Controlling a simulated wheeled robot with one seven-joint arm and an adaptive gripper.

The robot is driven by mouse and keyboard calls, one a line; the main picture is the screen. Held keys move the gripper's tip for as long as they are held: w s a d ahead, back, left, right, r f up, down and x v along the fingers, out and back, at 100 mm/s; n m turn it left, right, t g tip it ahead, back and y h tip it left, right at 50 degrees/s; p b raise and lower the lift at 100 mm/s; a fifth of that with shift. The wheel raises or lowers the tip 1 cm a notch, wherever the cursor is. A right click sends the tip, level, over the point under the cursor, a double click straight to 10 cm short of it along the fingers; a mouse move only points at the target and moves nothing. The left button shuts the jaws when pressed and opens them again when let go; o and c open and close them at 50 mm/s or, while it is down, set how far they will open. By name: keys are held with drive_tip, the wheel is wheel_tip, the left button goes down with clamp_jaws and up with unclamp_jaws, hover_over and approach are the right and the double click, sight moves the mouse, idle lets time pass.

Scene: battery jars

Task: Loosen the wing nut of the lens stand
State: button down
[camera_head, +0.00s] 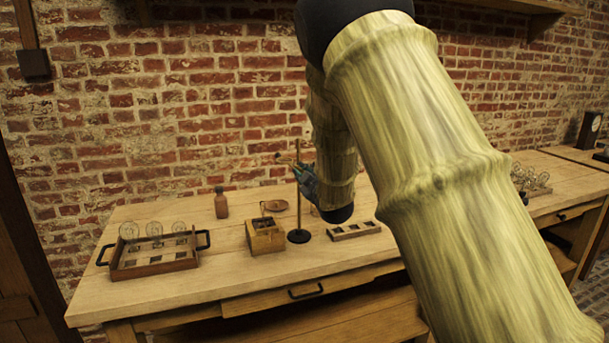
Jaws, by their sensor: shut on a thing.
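The lens stand (298,236) has a round black base and a thin upright rod, and it stands on the wooden bench. A small dark part shows left of the rod near its upper end. My gripper (303,174) is at the upper part of the rod, close against it on the right side. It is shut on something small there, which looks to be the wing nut. The wing nut itself is hidden by the fingers and too small to make out. The rod looks upright.
On the bench (222,289) are a tray (155,270) with glass bulbs, a brown bottle (221,203), a wooden box (265,236), a small copper-coloured dish (276,205) and a slotted wooden rack (353,230). My arm covers the right side. The front left bench top is clear.

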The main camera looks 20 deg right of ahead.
drive_tip(key=c, duration=1.7)
unclamp_jaws()
drive_tip(key=shift+d, duration=0.25)
drive_tip(key=shift+a, duration=0.15)
drive_tip(key=s, duration=1.2)
drive_tip(key=shift+d, duration=0.3)
drive_tip(key=s+f+m+g+p, duration=0.1)
drive_tip(key=s+f+m+g, duration=0.15)
drive_tip(key=s+f, duration=0.6)
drive_tip(key=s+a+f+m+g+h+p, duration=0.1)
drive_tip(key=s+f+g+p, duration=0.15)
drive_tip(key=f, duration=1.15)
drive_tip(key=s+f+m+g+p, duration=0.15)
drive_tip(key=s+f+g, duration=0.35)
drive_tip(key=f, duration=0.6)
drive_tip(key=s+a+f+m+g, duration=0.1)
drive_tip(key=s+f, duration=0.4)
drive_tip(key=s, duration=0.6)
drive_tip(key=s+a+f+m+g+p, duration=0.1)
drive_tip(key=s+f+g, duration=0.3)
drive_tip(key=s, duration=0.8)
drive_tip(key=s+a+f+m+g+p, duration=0.1)
drive_tip(key=s+f, duration=0.5)
drive_tip(key=s, duration=0.6)
drive_tip(key=shift+s+a+f+m+g, duration=0.1)
drive_tip(key=shift+s+a+m+g, duration=0.15)
drive_tip(key=shift+a+m+g, duration=0.85)
